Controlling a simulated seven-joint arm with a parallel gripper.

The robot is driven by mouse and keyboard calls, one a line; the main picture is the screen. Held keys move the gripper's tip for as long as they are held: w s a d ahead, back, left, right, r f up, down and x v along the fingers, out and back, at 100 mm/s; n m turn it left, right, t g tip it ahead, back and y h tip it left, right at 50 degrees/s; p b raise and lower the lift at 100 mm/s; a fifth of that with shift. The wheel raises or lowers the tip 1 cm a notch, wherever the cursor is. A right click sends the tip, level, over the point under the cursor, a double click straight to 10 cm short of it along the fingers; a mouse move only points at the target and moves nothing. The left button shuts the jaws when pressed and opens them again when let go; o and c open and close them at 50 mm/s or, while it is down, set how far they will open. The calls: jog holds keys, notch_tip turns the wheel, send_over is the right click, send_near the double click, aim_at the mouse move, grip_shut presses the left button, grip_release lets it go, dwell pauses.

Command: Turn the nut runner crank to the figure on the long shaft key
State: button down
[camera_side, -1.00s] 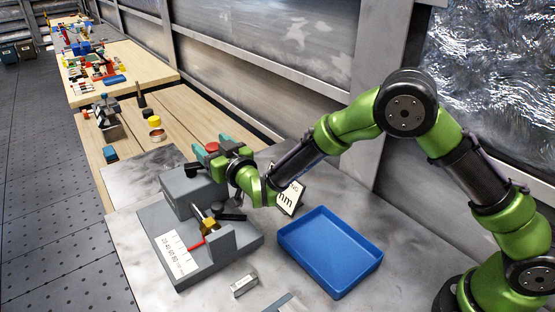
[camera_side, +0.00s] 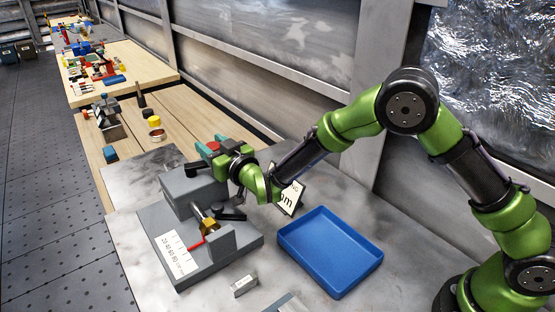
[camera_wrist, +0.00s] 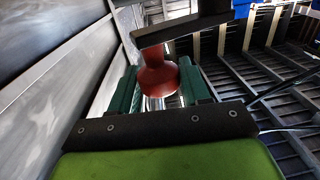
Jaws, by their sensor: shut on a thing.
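The nut runner stands on a grey base (camera_side: 225,262) in the side view. It has a grey housing (camera_side: 190,192), a brass-coloured part (camera_side: 208,226), a white scale plate (camera_side: 176,255) and a red pointer (camera_side: 196,244) by the scale. The crank's red knob (camera_wrist: 158,76) sits between the green fingers of my gripper (camera_wrist: 155,88), under a dark crank arm (camera_wrist: 185,28). My gripper (camera_side: 212,148) is shut on this knob above the housing. Two small grey metal pieces, one here (camera_side: 244,285) and one cut off by the frame's edge (camera_side: 283,303), may be keys; their figures are unreadable.
A blue tray (camera_side: 330,252) lies right of the nut runner. A white card (camera_side: 290,198) with black letters stands behind, partly hidden by my arm. A wooden bench (camera_side: 185,130) with a yellow-topped item and other parts lies beyond. A wall runs close behind.

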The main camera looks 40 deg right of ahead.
jog(key=n+y, duration=0.1)
jog(key=w+n+y, duration=0.1)
jog(key=y, duration=0.2)
jog(key=shift+w+d+n+g, duration=0.35)
jog(key=shift+n+g, duration=0.05)
jog(key=n+y, duration=0.1)
jog(key=w+g+y, duration=0.1)
jog(key=n+y, duration=0.1)
jog(key=y, duration=0.1)
jog(key=shift+w+n+g, duration=0.25)
jog(key=shift+n+g, duration=0.05)
jog(key=shift+g, duration=0.1)
jog(key=shift+w+a+n+g+y, duration=0.15)
jog(key=shift+w+n+g+y, duration=0.2)
jog(key=shift+n+g+y, duration=0.4)
jog(key=shift+w+a+n+g+y, duration=0.15)
jog(key=shift+w+n+g+y, duration=0.15)
jog(key=shift+n+g+y, duration=0.45)
jog(key=shift+w+a+n+g+y, duration=0.15)
jog(key=shift+w+n+g+y, duration=0.3)
jog(key=shift+y, duration=0.45)
jog(key=shift+g, duration=0.25)
jog(key=c, duration=0.6)
grip_release()
jog(key=shift+s+a, duration=0.1)
jog(key=shift+a, duration=0.05)
jog(key=shift+c, duration=0.2)
jog(key=v, duration=0.7)
jog(key=shift+s+d, duration=0.2)
jog(key=shift+d, duration=0.05)
